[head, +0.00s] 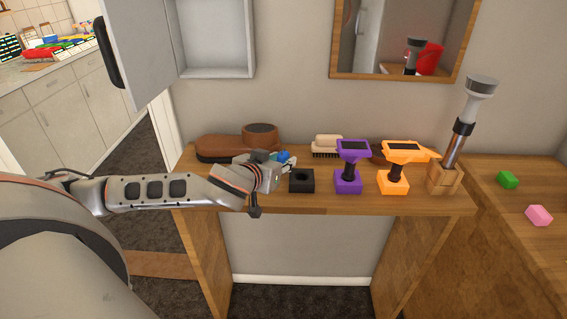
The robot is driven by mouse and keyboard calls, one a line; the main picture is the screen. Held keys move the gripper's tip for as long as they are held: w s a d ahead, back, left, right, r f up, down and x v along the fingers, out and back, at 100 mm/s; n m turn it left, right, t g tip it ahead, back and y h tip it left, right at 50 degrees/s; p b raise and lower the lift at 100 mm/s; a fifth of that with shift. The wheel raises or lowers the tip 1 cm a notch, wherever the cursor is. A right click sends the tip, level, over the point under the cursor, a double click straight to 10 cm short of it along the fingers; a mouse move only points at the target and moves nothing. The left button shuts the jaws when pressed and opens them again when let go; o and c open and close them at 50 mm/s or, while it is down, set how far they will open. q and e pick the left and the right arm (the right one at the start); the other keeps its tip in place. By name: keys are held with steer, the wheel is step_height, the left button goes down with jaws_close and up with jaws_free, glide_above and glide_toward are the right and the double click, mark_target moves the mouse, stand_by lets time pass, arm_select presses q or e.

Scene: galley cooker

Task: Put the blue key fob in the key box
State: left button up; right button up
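The key box (250,40) is a pale, open-fronted box on the wall at the upper left. Its door (135,45), with a dark handle, stands open to the left. A small blue thing (285,156), perhaps the blue key fob, shows at the far end of my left gripper (276,164), over the wooden shelf. The gripper's own body hides its fingertips, so I cannot tell whether they are closed on the blue thing. My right gripper is not in view.
On the shelf (330,202) are a brown shoe-like object (222,146), black block (301,181), brush (326,140), purple device (348,185), orange device (393,186) and flashlight (465,125) in a wooden holder. A mirror (335,73) hangs above.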

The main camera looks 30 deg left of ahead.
arm_select(q)
jaws_close()
steer(key=shift+r, duration=0.1)
